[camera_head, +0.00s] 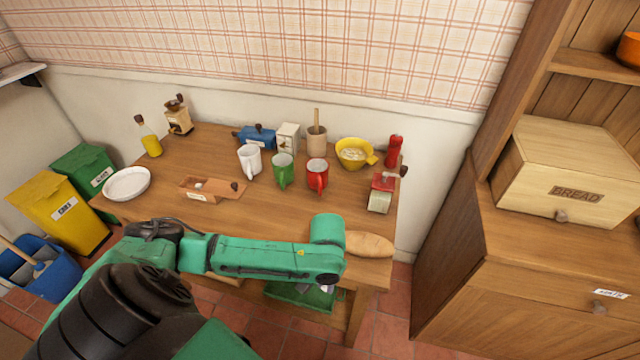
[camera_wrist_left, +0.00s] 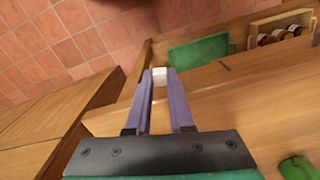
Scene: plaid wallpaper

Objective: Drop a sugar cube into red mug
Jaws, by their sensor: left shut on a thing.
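The red mug (camera_head: 317,175) stands upright on the wooden table, right of the green mug (camera_head: 284,169). Its inside is too small to make out. In the left wrist view my left gripper (camera_wrist_left: 160,83) is shut on a small white sugar cube (camera_wrist_left: 160,73), held between the fingertips. My right gripper is not in view.
A white mug (camera_head: 249,160) stands left of the green one. A yellow bowl (camera_head: 353,154) with pale contents, a red shaker (camera_head: 394,151) and a red-topped grinder (camera_head: 381,194) stand to the right. Bread (camera_head: 370,244) lies at the front. Bare table lies before the mugs.

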